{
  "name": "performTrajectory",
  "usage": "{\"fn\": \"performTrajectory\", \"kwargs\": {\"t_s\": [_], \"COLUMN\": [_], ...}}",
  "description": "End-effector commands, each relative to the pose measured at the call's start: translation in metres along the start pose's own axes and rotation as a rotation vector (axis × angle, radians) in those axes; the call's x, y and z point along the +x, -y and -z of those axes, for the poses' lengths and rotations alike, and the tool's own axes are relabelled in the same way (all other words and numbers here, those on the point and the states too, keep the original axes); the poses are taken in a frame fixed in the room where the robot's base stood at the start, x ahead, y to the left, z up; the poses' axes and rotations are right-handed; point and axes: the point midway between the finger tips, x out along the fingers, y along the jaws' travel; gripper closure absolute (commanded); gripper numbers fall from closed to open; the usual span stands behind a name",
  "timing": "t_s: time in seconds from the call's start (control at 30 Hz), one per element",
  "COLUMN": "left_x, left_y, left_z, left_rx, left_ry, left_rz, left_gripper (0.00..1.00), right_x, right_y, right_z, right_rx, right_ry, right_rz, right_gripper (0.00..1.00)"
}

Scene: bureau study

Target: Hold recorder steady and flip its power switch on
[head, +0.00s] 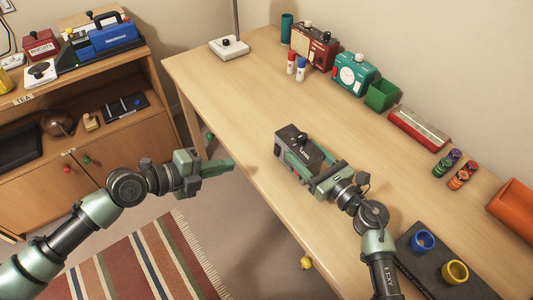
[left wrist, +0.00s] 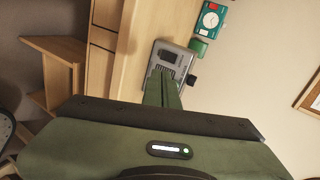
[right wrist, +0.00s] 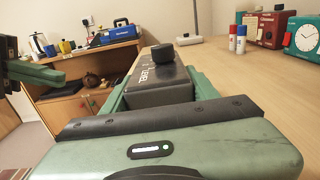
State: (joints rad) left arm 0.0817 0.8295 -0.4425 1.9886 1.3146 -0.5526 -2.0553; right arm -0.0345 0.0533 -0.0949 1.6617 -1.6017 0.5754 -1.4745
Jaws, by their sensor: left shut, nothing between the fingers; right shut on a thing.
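The recorder (head: 289,138) is a dark grey box with a black knob on top, near the desk's front edge. My right gripper (head: 310,170) is shut on it, a finger along each side. In the right wrist view the recorder (right wrist: 160,88) sits between the green fingers, its label facing me. My left gripper (head: 230,166) is shut and empty at the desk edge, left of the recorder and apart from it. In the left wrist view its fingers point toward the recorder's grey face (left wrist: 160,70), which has a dark panel. I cannot make out the power switch or its position.
The desk (head: 225,95) is clear around the recorder. A teal clock box (head: 354,74), a green bin (head: 382,95) and a red-brown box (head: 314,46) line the wall. A dark tray (head: 430,270) with blue and yellow rings is at lower right. A cabinet stands left.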

Motion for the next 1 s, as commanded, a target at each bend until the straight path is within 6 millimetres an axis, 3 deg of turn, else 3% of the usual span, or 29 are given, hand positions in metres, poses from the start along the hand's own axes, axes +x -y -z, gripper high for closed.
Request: {"fn": "performTrajectory", "kwargs": {"t_s": [0.2, 0.57, 0.77, 1.0], "left_x": [-0.004, -0.002, 0.023, 0.075], "left_y": [-0.001, -0.001, 0.001, 0.002], "left_z": [0.001, 0.0, 0.001, 0.001], "left_rx": [0.11, 0.111, 0.107, 0.106], "left_ry": [0.0, 0.0, -0.001, -0.001], "left_rz": [0.003, 0.005, 0.009, 0.009], "left_gripper": [1.0, 1.0, 1.0, 1.0], "right_x": [0.0, 0.0, 0.0, 0.0], "right_y": [0.0, 0.0, 0.0, 0.0], "right_z": [0.0, 0.001, 0.0, 0.0], "right_rx": [0.0, 0.0, 0.0, 0.0], "right_ry": [-0.001, -0.001, -0.001, -0.001], "right_rz": [0.0, 0.0, 0.0, 0.0], "right_gripper": [1.0, 1.0, 1.0, 1.0]}}
